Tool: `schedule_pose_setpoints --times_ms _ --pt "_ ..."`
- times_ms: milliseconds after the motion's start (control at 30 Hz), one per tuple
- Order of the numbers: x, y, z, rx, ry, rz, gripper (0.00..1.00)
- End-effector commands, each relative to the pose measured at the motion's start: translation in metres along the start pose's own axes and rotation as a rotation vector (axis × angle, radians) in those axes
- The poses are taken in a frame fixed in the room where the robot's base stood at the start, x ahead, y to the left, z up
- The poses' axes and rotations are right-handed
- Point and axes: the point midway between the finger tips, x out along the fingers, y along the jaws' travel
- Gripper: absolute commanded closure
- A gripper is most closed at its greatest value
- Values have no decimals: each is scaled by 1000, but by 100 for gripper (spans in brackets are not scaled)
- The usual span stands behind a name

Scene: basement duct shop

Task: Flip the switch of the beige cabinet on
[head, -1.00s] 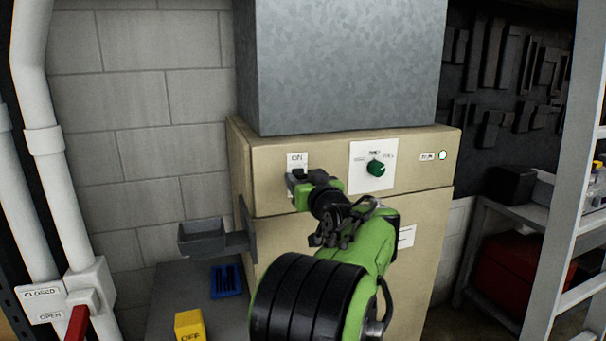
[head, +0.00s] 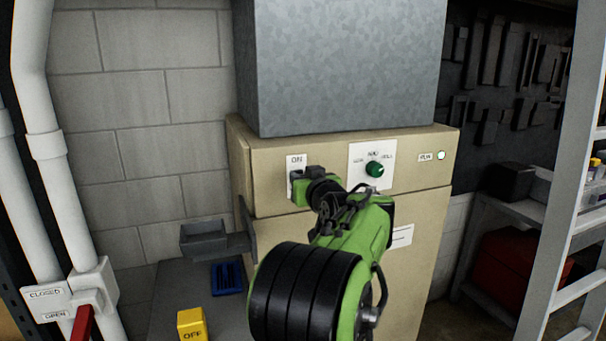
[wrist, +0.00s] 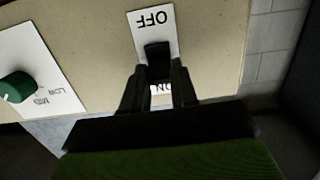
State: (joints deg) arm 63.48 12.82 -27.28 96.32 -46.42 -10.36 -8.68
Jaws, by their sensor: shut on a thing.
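The beige cabinet (head: 350,225) stands against the block wall in the head view. Its switch plate (head: 297,162) has ON at the top; the wrist view shows it inverted, with OFF at the upper end of the plate (wrist: 154,20). The black switch lever (wrist: 158,56) sits between my fingers. My gripper (head: 304,174) is at the plate, just below the ON label, and is shut on the lever in the wrist view (wrist: 159,72). My fingers partly cover the ON label there. I cannot tell the lever's exact position.
A green knob (head: 374,169) is right of the switch, with a lit RUN lamp (head: 441,155) beyond it. A grey tray (head: 204,238) juts out at left, above a blue bin (head: 228,278) and a yellow OFF block (head: 191,324). A ladder (head: 560,200) stands at right.

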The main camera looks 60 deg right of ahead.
Motion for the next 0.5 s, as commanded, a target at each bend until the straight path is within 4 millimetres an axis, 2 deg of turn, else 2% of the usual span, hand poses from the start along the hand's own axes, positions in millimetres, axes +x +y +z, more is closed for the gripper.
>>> schedule_pose_setpoints --times_ms 333,367,500 --pt "0 0 -1 1 -24 1 100" --pt "0 0 -1 0 -24 1 71" --pt "0 0 -1 0 -24 1 50"
